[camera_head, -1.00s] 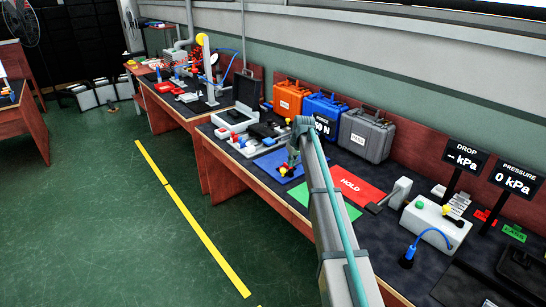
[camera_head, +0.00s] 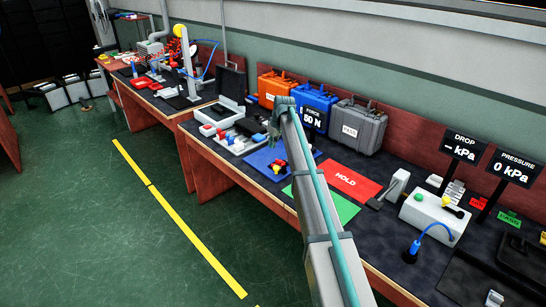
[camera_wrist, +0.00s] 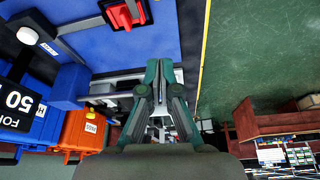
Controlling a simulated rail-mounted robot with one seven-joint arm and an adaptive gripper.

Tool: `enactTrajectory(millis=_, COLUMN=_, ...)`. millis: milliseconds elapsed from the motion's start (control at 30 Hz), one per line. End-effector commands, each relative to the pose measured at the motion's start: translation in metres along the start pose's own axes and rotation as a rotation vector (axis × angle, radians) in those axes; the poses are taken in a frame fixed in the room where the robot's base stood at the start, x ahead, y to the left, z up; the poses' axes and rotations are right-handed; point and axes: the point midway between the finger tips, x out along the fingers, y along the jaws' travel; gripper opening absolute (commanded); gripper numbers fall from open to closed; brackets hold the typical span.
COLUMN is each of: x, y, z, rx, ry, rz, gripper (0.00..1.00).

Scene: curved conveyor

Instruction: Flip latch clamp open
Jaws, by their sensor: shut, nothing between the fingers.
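In the wrist view a red handle-like part (camera_wrist: 124,13) on a dark mount sits on the blue mat (camera_wrist: 75,22) at the top edge, partly cut off. I cannot tell for sure which part is the latch clamp. My gripper (camera_head: 272,136) hangs at the far edge of the blue mat. In the wrist view the teal fingers of my gripper (camera_wrist: 159,66) are together, empty and apart from the red part.
An orange case (camera_head: 272,88), a blue case (camera_head: 318,96) with a force sign and a grey case (camera_head: 357,130) stand along the back. White fixtures (camera_head: 232,138) lie left of the mat. A red HOLD mat (camera_head: 347,180) lies to the right. The aisle floor is clear.

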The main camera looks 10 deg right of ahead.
Motion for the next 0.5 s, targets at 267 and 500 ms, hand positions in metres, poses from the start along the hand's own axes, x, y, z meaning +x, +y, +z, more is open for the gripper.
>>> enactTrajectory(millis=267, x=0.032, y=0.000, z=-0.001, rx=0.000, ry=-0.003, rz=-0.001, gripper=0.00)
enactTrajectory(millis=500, x=0.079, y=0.000, z=-0.002, rx=0.000, ry=-0.003, rz=-0.002, gripper=0.00)
